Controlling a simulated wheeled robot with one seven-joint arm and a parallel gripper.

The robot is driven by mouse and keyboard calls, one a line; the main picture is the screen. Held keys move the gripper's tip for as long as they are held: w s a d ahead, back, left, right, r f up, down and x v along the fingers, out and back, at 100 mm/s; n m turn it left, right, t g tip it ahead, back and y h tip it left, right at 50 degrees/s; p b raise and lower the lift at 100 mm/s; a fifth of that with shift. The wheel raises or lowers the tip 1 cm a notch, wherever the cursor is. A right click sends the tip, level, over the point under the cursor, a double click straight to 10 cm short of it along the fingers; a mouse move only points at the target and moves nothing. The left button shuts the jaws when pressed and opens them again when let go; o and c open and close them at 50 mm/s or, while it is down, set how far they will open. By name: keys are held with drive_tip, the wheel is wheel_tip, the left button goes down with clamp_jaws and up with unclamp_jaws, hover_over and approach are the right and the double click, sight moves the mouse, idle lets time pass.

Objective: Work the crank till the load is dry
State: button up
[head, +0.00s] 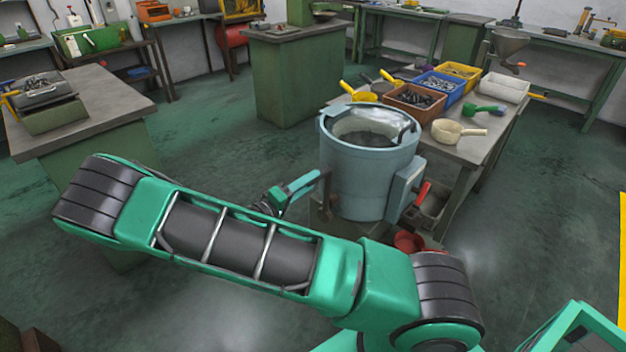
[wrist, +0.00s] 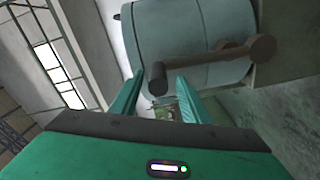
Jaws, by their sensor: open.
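The blue-grey drum machine (head: 362,180) stands right of centre, its top open, with a dark load (head: 368,139) inside. I cannot tell whether the load is wet. The crank (wrist: 215,62) is on the drum's side in the wrist view, a brown arm with a dark cylindrical handle (wrist: 157,80). In the head view the crank (head: 327,190) is partly hidden by my gripper. My gripper (head: 308,183) is open at the drum's left side. In the wrist view the handle's end appears between the fingertips (wrist: 160,88); no grip on it shows.
A table right of the drum holds an orange bin (head: 414,101), a blue bin (head: 440,87), a cream pan (head: 458,131) and a green scoop (head: 484,111). A red lever (head: 423,194) is on the drum's right. Open green floor (head: 230,130) lies to the left.

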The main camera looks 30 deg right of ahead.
drive_tip(key=v, duration=0.7)
drive_tip(key=shift+w, duration=0.1)
drive_tip(key=w+d+m, duration=0.1)
drive_tip(key=d+m, duration=0.3)
drive_tip(key=w+d+m, duration=0.1)
drive_tip(key=d+m, duration=0.3)
drive_tip(key=w+d+m, duration=0.1)
drive_tip(key=d+m, duration=0.2)
drive_tip(key=d, duration=0.1)
drive_tip(key=shift+w+d+r+m, duration=0.1)
drive_tip(key=shift+w+r+m, duration=0.1)
drive_tip(key=shift+m, duration=0.2)
drive_tip(key=shift+c, duration=0.7)
clamp_jaws()
